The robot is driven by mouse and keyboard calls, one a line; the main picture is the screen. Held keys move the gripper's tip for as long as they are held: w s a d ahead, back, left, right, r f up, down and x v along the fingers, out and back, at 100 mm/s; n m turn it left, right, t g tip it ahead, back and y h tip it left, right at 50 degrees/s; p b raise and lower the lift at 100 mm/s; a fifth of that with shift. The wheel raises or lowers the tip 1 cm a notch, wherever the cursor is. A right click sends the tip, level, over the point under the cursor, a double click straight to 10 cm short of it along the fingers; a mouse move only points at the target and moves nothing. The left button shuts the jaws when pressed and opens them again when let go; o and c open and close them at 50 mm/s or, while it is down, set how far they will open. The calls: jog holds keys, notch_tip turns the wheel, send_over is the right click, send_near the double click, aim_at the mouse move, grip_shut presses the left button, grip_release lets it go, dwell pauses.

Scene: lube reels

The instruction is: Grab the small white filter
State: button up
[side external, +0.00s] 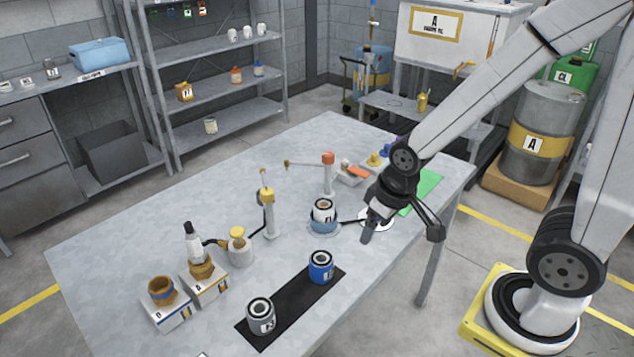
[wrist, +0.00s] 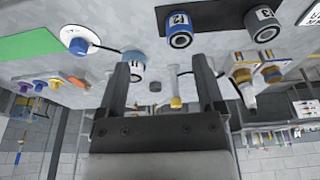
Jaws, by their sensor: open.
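A small white filter (side external: 324,208) with a dark label and dark open top stands in a blue round holder (side external: 323,226) mid-table. In the wrist view, the blue holder (wrist: 132,71) is just beyond the left fingertip, which partly overlaps it. My gripper (side external: 402,232) is open and empty, to the right of the filter in the side view. In the wrist view its two fingers (wrist: 163,72) are wide apart with nothing gripped. I cannot tell its exact height above the table.
A blue can (side external: 321,267) and a grey can (side external: 260,316) stand on a black mat. A yellow-topped post (side external: 267,212) and a yellow-capped jar (side external: 239,247) are left of the holder. A white disc (side external: 377,222) lies near my gripper.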

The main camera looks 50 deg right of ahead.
jog(key=shift+o, duration=0.7)
jog(key=shift+r, duration=0.15)
